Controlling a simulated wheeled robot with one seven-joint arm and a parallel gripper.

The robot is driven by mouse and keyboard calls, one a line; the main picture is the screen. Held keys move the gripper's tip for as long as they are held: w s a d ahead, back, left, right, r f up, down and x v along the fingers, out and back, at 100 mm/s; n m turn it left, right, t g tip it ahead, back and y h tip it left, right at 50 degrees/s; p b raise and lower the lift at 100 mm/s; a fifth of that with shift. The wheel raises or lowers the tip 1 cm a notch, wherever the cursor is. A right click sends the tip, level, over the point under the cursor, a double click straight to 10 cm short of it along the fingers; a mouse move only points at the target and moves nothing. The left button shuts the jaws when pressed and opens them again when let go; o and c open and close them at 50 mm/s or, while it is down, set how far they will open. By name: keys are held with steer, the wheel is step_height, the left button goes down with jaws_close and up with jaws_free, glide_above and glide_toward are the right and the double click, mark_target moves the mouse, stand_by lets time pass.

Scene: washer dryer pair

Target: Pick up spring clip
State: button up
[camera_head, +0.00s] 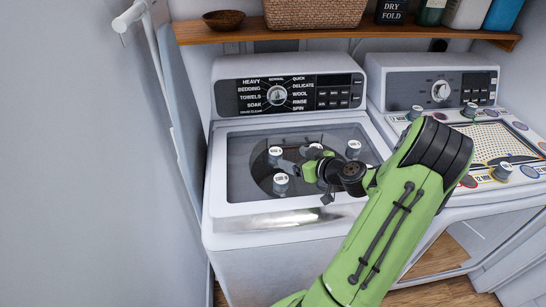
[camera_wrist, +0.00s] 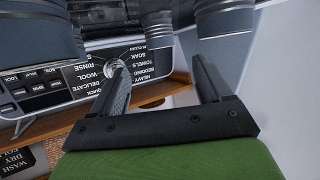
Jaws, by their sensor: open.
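I cannot pick out a spring clip for certain in either view. My gripper (camera_head: 287,165) is low over the washer's glass lid, among several blue-grey cylinders with white labelled tops, such as the front one (camera_head: 281,183) and the right one (camera_head: 353,148). In the wrist view, which is upside down, the two dark fingers of my gripper (camera_wrist: 158,62) stand wide apart with nothing seen between them. Grey-blue cylinders (camera_wrist: 157,28) hang into the top of that view, close beyond the fingers. My arm hides part of the lid's right side.
The washer's control panel (camera_head: 287,94) rises behind the lid. The dryer (camera_head: 430,75) on the right carries a patterned board (camera_head: 500,150) with more cylinders. A wooden shelf (camera_head: 240,33) above holds a bowl (camera_head: 223,20), a basket (camera_head: 315,12) and bottles. A wall closes the left side.

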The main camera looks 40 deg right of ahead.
mark_target(276, 152)
steer(key=x, duration=0.8)
steer(key=shift+a+p, duration=0.1)
steer(key=shift+p, duration=0.3)
steer(key=shift+s+r, duration=0.1)
steer(key=shift+c, duration=0.5)
steer(key=c, duration=1.1)
